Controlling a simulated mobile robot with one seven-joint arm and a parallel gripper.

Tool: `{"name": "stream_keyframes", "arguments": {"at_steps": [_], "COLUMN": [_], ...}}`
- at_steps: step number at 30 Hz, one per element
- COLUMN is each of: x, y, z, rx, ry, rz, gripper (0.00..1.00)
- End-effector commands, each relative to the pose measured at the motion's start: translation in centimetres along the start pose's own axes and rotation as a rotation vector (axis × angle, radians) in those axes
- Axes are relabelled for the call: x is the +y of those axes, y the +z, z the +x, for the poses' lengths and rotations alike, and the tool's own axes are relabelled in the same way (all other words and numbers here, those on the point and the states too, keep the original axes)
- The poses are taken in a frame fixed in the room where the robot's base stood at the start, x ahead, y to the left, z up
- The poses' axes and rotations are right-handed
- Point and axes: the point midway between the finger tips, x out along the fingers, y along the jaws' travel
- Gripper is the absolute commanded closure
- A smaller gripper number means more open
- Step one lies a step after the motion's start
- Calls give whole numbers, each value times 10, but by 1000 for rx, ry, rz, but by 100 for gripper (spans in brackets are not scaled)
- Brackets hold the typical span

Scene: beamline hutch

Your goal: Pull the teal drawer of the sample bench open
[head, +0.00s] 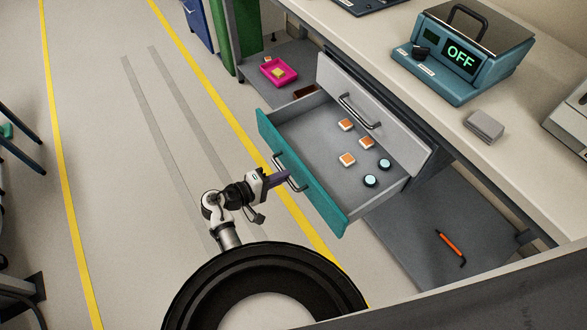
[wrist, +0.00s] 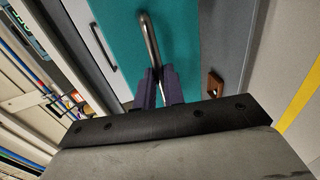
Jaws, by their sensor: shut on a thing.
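The teal drawer (head: 318,192) of the sample bench (head: 395,60) stands far out, and its grey inside is in plain view. Several orange-and-white square pieces and two round pieces with pale blue tops lie on the drawer floor. My gripper (head: 282,179) is at the outer side of the teal front, shut on the drawer's metal bar handle (head: 294,183). In the wrist view the purple fingers (wrist: 158,87) close around the handle (wrist: 149,40), with the teal front (wrist: 177,28) behind. The fingers hide part of the handle.
A grey drawer front (head: 347,100) with its own handle is just above the teal drawer. A pink tray (head: 279,72) and an orange tool (head: 450,247) lie on the low shelf. A teal device reading OFF (head: 466,55) stands on the bench.

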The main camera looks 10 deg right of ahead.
Motion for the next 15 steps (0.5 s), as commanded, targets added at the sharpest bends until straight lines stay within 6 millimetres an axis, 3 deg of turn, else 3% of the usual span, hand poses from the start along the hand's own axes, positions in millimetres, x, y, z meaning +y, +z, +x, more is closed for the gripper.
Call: {"name": "stream_keyframes", "arguments": {"at_steps": [6, 15], "x": [-3, -3], "y": [0, 0], "z": [-14, -16], "rx": [2, 1], "ry": [0, 0], "rz": [-1, 0], "gripper": [100, 100]}}
